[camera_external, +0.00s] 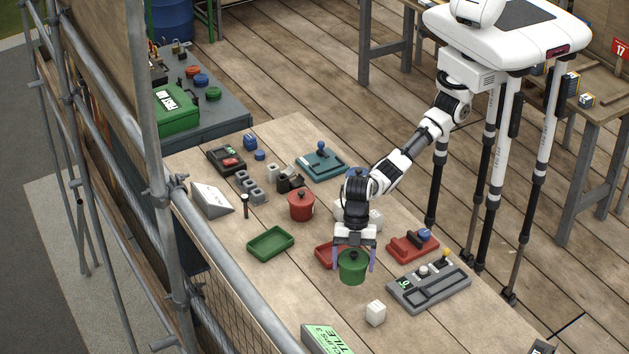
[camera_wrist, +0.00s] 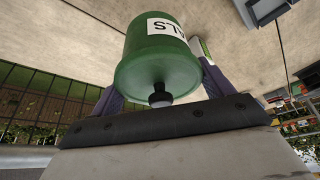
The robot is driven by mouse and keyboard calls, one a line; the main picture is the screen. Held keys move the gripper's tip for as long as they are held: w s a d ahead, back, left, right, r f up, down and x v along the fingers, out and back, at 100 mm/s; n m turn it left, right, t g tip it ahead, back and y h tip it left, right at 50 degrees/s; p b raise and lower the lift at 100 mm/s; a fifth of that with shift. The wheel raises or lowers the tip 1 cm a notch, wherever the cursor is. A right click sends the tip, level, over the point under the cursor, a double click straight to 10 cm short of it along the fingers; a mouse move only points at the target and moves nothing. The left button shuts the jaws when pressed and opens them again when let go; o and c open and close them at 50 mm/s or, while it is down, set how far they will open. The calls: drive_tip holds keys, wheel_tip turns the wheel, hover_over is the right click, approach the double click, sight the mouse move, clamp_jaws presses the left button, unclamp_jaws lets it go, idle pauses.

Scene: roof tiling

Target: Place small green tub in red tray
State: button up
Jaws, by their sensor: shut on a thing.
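The small green tub (camera_external: 352,267) has a lid with a dark knob on top. My gripper (camera_external: 354,258) points down over it with a finger on each side and is shut on it. The wrist view shows the tub (camera_wrist: 158,60) between the fingers, its knob toward the palm and a white label on its side. The red tray (camera_external: 326,254) lies on the table just left of and behind the tub. The tub and my gripper hide part of this tray. I cannot tell how high the tub is above the table.
A green tray (camera_external: 270,243) lies to the left, and a red tub (camera_external: 301,206) stands behind it. A red block-like device (camera_external: 413,246) and a grey panel (camera_external: 428,287) are to the right. A white block (camera_external: 375,313) stands in front. Scaffolding runs along the left.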

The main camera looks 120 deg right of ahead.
drive_tip(key=shift+m, duration=0.4)
drive_tip(key=d+r, duration=0.1)
drive_tip(key=r, duration=0.2)
drive_tip(key=d+r, duration=0.1)
drive_tip(key=r, duration=0.1)
drive_tip(key=shift+w+d+r, duration=0.15)
drive_tip(key=shift+d+r, duration=0.2)
drive_tip(key=s+d+r+m+h+p, duration=0.1)
drive_tip(key=s+d+r+m, duration=0.15)
drive_tip(key=d+r, duration=0.35)
drive_tip(key=s+d+r+m+p, duration=0.1)
drive_tip(key=s+d+r, duration=0.25)
drive_tip(key=d, duration=0.35)
drive_tip(key=shift+n+t, duration=0.25)
drive_tip(key=shift+t, duration=0.15)
drive_tip(key=f+p, duration=0.2)
drive_tip(key=f, duration=0.7)
drive_tip(key=f+p, duration=0.2)
drive_tip(key=f, duration=0.8)
drive_tip(key=shift+s+d+f+p, duration=0.1)
drive_tip(key=shift+d+f+p, duration=0.1)
drive_tip(key=shift+f+p, duration=0.1)
drive_tip(key=shift+f, duration=0.15)
drive_tip(key=shift+f, duration=0.1)
drive_tip(key=shift+f+b, duration=0.35)
drive_tip(key=shift+f, duration=0.15)
drive_tip(key=o, duration=1)
